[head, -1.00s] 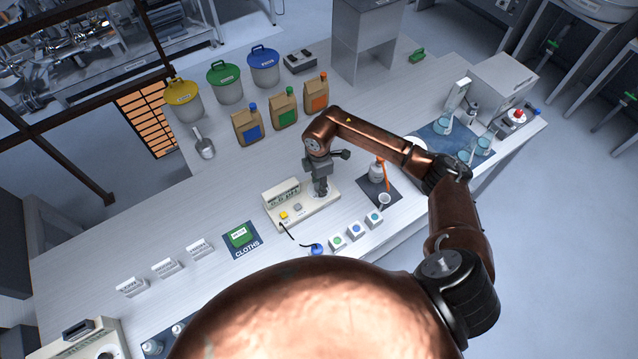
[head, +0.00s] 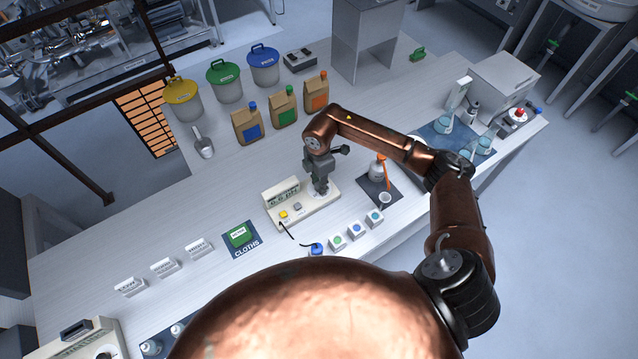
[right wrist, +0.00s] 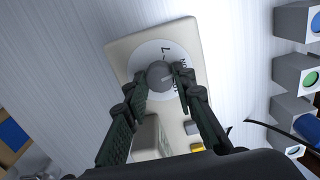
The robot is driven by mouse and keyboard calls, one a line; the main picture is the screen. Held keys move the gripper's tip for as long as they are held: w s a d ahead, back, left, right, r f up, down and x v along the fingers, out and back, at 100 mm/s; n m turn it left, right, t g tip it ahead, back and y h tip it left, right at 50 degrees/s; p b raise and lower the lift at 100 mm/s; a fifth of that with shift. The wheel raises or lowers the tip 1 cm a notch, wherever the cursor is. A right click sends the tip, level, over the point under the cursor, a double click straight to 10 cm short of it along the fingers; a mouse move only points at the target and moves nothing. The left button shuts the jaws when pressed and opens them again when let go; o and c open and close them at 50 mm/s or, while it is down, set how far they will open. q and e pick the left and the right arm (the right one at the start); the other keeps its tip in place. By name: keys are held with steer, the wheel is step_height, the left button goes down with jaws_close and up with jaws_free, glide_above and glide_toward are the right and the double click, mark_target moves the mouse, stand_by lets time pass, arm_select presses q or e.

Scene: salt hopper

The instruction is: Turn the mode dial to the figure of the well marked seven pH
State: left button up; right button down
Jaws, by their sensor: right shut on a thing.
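The mode dial is a round grey knob (right wrist: 160,75) on a white disc (right wrist: 146,54), at the right end of a beige meter (head: 287,216). A 7 shows on the disc beyond the knob. A pale line on the knob points to the right in the right wrist view; other figures are hard to read. My right gripper (head: 320,190) points down over the dial, its fingers (right wrist: 160,82) shut on either side of the knob. It hides the dial in the head view. Small white blocks with coloured round tops (head: 356,230) stand in front of the meter. My left gripper is not in view.
A dark cable runs from the meter to a blue-topped piece (head: 316,249). A bottle (head: 376,170) and a cup (head: 385,198) stand on a dark mat right of the meter. Bags (head: 284,112) and lidded bins (head: 224,83) stand behind.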

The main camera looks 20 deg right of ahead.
steer(key=n+b, duration=0.3)
steer(key=n, duration=0.3)
steer(key=shift+n+b, duration=1)
steer(key=shift+n, duration=1)
steer(key=c, duration=1.6)
jaws_free()
step_height(320, 180, up, 12)
